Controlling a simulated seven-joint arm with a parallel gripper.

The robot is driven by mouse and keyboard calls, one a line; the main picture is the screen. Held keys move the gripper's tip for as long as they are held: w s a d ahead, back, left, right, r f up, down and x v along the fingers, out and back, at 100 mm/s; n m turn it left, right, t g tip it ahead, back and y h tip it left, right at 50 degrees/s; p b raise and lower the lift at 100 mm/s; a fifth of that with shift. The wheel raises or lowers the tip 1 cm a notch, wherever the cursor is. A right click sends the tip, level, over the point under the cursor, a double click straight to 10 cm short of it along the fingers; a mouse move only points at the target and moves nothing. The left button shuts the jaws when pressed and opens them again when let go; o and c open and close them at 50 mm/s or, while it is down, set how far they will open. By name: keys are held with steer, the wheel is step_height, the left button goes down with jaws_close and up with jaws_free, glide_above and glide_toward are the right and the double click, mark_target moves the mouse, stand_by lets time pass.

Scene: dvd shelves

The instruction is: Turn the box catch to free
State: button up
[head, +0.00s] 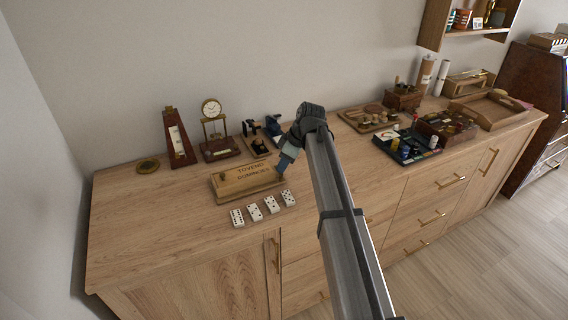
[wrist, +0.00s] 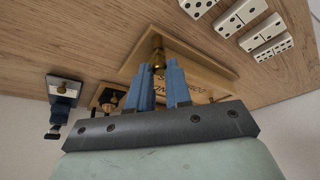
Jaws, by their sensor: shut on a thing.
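The wooden domino box (head: 232,186) lies flat on the sideboard, with dark lettering on its lid. It also shows in the wrist view (wrist: 203,75). The box catch (wrist: 157,43) is a small brass-coloured piece at one end of the lid, the right end in the head view. My gripper (head: 283,168) reaches down to that end. In the wrist view its blue fingers (wrist: 165,68) are shut on the catch, with a narrow gap between them. The fingers hide part of the catch, and its exact turn angle cannot be told.
Several white dominoes (head: 254,212) lie in front of the box. A metronome (head: 178,140) and a small clock (head: 213,127) stand behind it.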

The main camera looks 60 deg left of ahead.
steer(key=shift+m, duration=0.3)
jaws_close()
steer(key=m, duration=0.1)
steer(key=m+t+y, duration=0.1)
steer(key=m, duration=0.1)
steer(key=shift+s+d+m, duration=0.2)
steer(key=shift+m, duration=0.1)
steer(key=m+t, duration=0.1)
steer(key=m, duration=0.1)
steer(key=m+t, duration=0.1)
steer(key=m, duration=0.1)
steer(key=shift+s+m, duration=0.2)
steer(key=shift+m, duration=0.1)
steer(key=m+t, duration=0.1)
steer(key=m, duration=0.1)
steer(key=m+t, duration=0.1)
steer(key=m, duration=0.1)
steer(key=shift+s+a+m, duration=0.15)
steer(key=shift+s+m, duration=0.05)
steer(key=shift+m, duration=0.1)
steer(key=shift+s+a+m+t+h, duration=0.1)
steer(key=shift+m+t+h, duration=0.2)
steer(key=shift+m, duration=0.8)
steer(key=shift+m+t+h, duration=0.1)
steer(key=shift+m+t, duration=0.3)
steer(key=shift+m, duration=0.7)
steer(key=o, duration=0.7)
jaws_free()
steer(key=shift+o, duration=0.3)
